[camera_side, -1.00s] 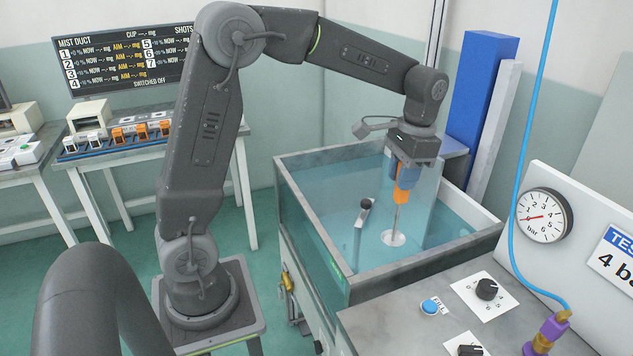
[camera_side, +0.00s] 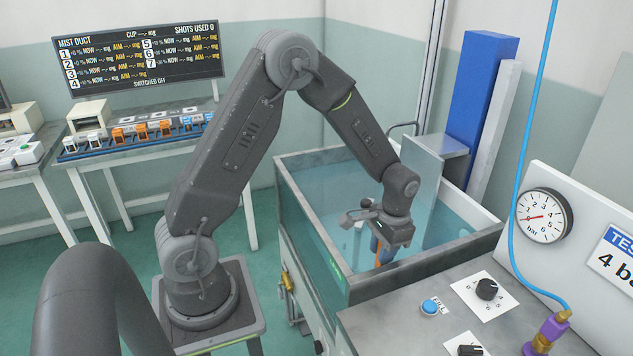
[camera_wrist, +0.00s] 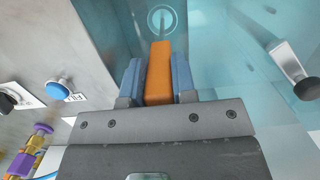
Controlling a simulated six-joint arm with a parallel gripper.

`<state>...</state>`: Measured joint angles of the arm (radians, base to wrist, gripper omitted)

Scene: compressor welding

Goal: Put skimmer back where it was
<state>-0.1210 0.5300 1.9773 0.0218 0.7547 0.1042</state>
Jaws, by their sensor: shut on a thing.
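The skimmer (camera_wrist: 159,72) has an orange handle, a thin rod and a pale round disc at its far end. In the wrist view the blue fingers of my gripper (camera_wrist: 157,80) are shut on the orange handle from both sides. In the side view my gripper (camera_side: 380,245) is low inside the glass-walled tank (camera_side: 325,245), near its front wall. Only a little of the orange handle (camera_side: 378,262) shows there. The skimmer's rod and disc are hidden behind the tank wall and gripper in that view.
A grey plate (camera_side: 424,165) stands upright at the tank's back. A dark-knobbed fitting (camera_wrist: 304,88) is at the right in the wrist view. The control bench with a blue FILL button (camera_side: 430,306), knobs and a pressure gauge (camera_side: 543,215) borders the tank at front right.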

